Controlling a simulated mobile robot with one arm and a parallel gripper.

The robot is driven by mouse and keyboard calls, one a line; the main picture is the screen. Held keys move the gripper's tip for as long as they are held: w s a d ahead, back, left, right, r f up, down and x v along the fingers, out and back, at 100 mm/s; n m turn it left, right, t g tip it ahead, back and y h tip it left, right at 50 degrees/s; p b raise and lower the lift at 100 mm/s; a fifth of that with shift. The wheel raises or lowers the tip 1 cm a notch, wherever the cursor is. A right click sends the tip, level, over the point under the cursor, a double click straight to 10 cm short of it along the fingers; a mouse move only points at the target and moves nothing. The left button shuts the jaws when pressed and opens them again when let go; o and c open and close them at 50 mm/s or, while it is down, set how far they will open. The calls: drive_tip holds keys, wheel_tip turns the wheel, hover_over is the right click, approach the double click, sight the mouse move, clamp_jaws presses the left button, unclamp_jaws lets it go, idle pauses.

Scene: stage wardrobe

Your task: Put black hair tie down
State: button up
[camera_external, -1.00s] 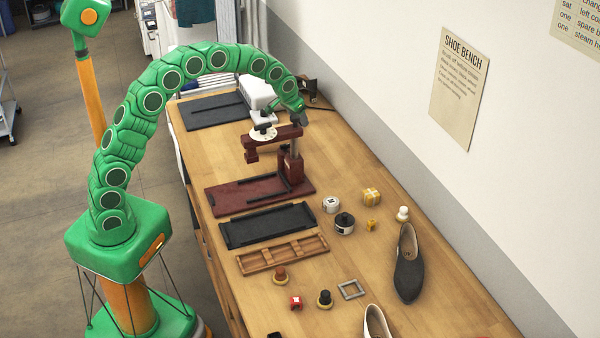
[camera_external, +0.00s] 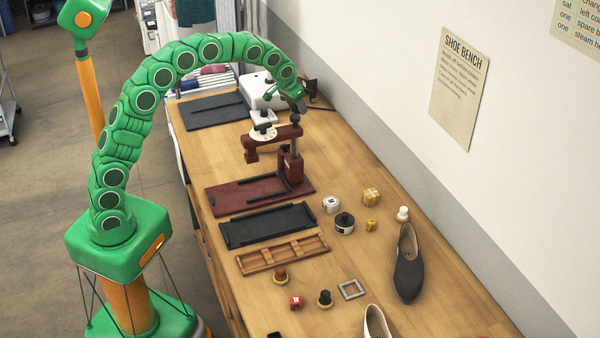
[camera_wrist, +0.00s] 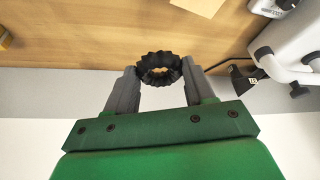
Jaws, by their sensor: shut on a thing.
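The black hair tie (camera_wrist: 158,56) is a ruffled ring pinched between the two grey fingers of my gripper (camera_wrist: 159,69) in the wrist view. Its open middle shows between the fingertips. In the outside view my gripper (camera_external: 300,106) is above the far part of the bench, over the back of the dark red press (camera_external: 290,164) and beside the white machine (camera_external: 263,91). The hair tie cannot be made out in that view.
A dark mat (camera_external: 211,112) lies at the far left of the bench (camera_external: 360,262). Nearer are a black tray (camera_external: 267,226), a wooden divided tray (camera_external: 282,255), small jars and boxes, and a dark shoe (camera_external: 408,268). The wall (camera_external: 400,90) runs along the right side.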

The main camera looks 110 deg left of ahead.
drive_tip(key=w+n, duration=0.1)
drive_tip(key=w, duration=0.6)
drive_tip(key=n+g, duration=0.1)
drive_tip(key=n, duration=0.1)
hover_over(346, 168)
drive_tip(key=d, duration=0.1)
drive_tip(key=shift+s+d+f, duration=0.1)
drive_tip(key=shift+f, duration=4.4)
drive_tip(key=shift+s+d+f, duration=0.1)
drive_tip(key=shift+f, duration=4.4)
drive_tip(key=shift+f, duration=0.1)
drive_tip(key=o, duration=1)
drive_tip(key=shift+a+y, duration=0.1)
drive_tip(key=shift+y, duration=0.2)
